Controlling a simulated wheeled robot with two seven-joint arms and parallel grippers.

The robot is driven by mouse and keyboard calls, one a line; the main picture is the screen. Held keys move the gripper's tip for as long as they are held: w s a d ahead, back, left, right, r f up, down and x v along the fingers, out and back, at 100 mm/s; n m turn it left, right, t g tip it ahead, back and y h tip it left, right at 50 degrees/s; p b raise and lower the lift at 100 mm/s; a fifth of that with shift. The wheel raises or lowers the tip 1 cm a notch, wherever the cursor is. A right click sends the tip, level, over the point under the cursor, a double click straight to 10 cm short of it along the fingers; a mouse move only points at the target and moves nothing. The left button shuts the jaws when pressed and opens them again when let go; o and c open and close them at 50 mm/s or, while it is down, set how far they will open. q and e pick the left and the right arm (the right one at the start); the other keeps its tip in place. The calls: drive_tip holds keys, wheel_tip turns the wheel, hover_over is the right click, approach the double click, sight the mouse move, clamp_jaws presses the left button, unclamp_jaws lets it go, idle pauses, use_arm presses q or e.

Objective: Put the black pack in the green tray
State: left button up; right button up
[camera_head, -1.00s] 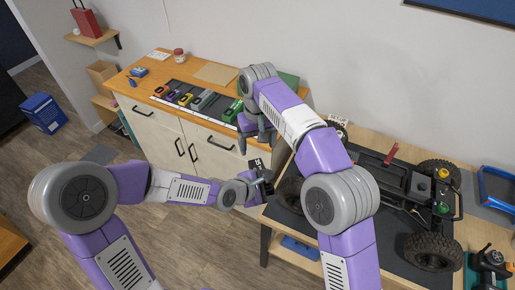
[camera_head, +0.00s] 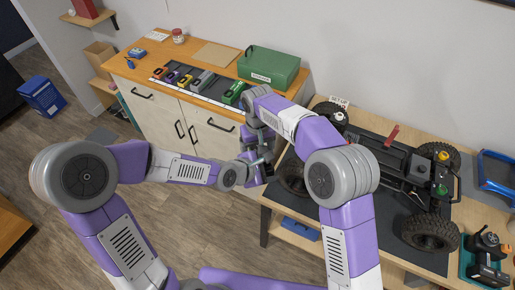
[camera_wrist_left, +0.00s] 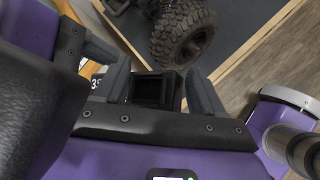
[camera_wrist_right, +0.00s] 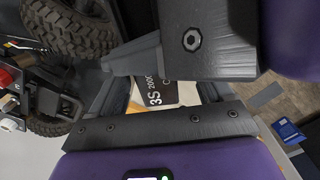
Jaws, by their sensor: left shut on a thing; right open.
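The black pack (camera_wrist_left: 152,90) is between the fingers of my left gripper (camera_wrist_left: 160,90), which is shut on it. Its printed label (camera_wrist_right: 160,93) shows between the fingers of my right gripper (camera_wrist_right: 140,90), which is open close around the pack. In the head view, the two grippers meet in front of the counter, and the pack is mostly hidden there. A narrow green tray-like piece (camera_head: 233,93) is at the right end of a row of coloured ones on the counter. I cannot see inside it.
A large green box (camera_head: 268,66) stands on the counter (camera_head: 135,70) behind the row. The crawler (camera_head: 400,180) is on the right workbench. A teal tray (camera_head: 487,274) holds a black and orange tool. A blue tray (camera_head: 497,183) lies behind it.

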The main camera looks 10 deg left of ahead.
drive_tip(key=shift+c, duration=0.3)
drive_tip(key=shift+a, duration=0.1)
drive_tip(key=c, duration=1.2)
use_arm(q)
drive_tip(key=o, duration=1)
use_arm(e)
drive_tip(key=shift+r, duration=0.1)
clamp_jaws()
use_arm(q)
drive_tip(key=o, duration=0.5)
